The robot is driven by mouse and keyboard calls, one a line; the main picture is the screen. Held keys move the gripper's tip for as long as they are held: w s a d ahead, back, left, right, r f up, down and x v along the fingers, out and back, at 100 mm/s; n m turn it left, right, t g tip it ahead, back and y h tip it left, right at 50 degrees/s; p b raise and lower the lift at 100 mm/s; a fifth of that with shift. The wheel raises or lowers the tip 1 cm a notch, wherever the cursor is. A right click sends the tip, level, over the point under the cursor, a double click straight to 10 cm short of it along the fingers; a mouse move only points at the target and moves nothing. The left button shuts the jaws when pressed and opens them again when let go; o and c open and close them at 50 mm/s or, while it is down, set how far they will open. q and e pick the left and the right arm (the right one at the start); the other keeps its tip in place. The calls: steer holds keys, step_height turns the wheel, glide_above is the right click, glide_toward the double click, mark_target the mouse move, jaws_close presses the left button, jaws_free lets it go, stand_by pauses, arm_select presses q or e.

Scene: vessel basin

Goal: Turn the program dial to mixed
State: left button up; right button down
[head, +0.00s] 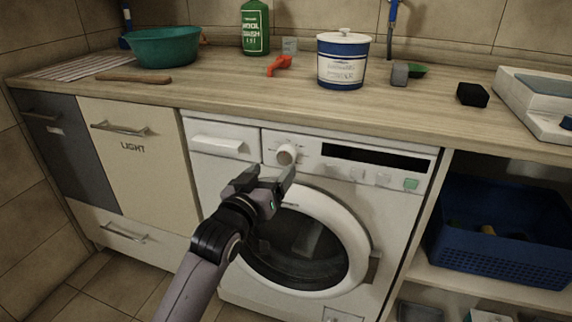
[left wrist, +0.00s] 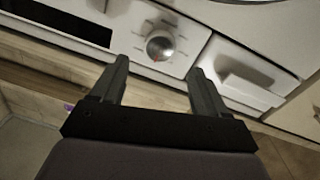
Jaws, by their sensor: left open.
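The program dial (head: 287,154) is a round, pale knob on the upper left of the white washing machine's (head: 210,178) front panel. In the left wrist view the dial (left wrist: 160,45) shows just beyond and between the fingertips, with a small reddish mark near its lower edge. The markings around it are too small to read. My left gripper (head: 268,178) is open and empty, a little below and left of the dial in the head view. Its two fingers also show in the left wrist view (left wrist: 158,72), apart from the dial. My right gripper is not in view.
A dark display (head: 375,157) and several buttons lie right of the dial, with the detergent drawer (head: 218,146) to its left. The round door (head: 362,225) is below. The wooden countertop (head: 220,95) overhangs the panel and bears a green basin (head: 163,48) and a tub (head: 342,62).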

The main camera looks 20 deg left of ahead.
mark_target(284, 157)
arm_select(q)
steer(key=shift+w+d+b, duration=0.2)
steer(key=shift+w+b, duration=0.1)
steer(key=shift+w, duration=1.25)
steer(key=shift+w+d+b, duration=0.15)
steer(key=shift+w+b, duration=0.1)
steer(key=shift+w, duration=1.3)
steer(key=c, duration=1)
